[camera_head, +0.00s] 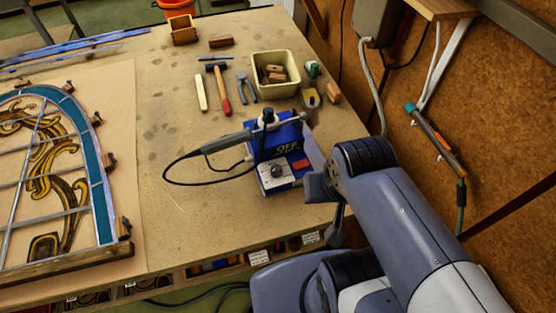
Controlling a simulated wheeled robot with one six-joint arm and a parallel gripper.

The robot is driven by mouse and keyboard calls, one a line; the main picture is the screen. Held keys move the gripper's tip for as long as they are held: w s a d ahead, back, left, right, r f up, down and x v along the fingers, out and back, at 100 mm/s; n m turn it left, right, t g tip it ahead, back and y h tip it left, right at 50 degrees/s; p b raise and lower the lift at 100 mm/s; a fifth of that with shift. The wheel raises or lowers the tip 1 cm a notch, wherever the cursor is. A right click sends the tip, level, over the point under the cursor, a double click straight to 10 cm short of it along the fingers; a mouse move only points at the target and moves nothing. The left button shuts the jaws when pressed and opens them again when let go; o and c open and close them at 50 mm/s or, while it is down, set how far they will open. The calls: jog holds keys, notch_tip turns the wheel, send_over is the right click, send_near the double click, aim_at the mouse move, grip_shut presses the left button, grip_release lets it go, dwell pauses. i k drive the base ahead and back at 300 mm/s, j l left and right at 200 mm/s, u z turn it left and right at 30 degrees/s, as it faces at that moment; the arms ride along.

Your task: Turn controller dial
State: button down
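The controller (290,143) is a blue box with a pale front panel, standing near the front right of the bench. Its dark round dial (277,171) shows on the front panel, beside a red patch. A soldering iron (227,142) with a grey handle and black cable lies across the controller's left side. My gripper (314,168) is close to the controller's right side, at the end of my arm coming from the lower right. It appears apart from the dial. Its fingers are partly hidden by my wrist, so their opening is unclear.
A leaded panel (106,203) lies on the left of the bench (165,215). Behind the controller are a cream bin (254,73), a hammer (219,88), pliers (245,86) and small blocks. A brown wall (510,130) closes the right side.

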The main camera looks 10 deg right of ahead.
aim_at(276, 169)
jog(key=l+u, duration=0.25)
jog(key=u, duration=0.15)
jog(key=l+u, duration=0.4)
jog(key=j, duration=0.1)
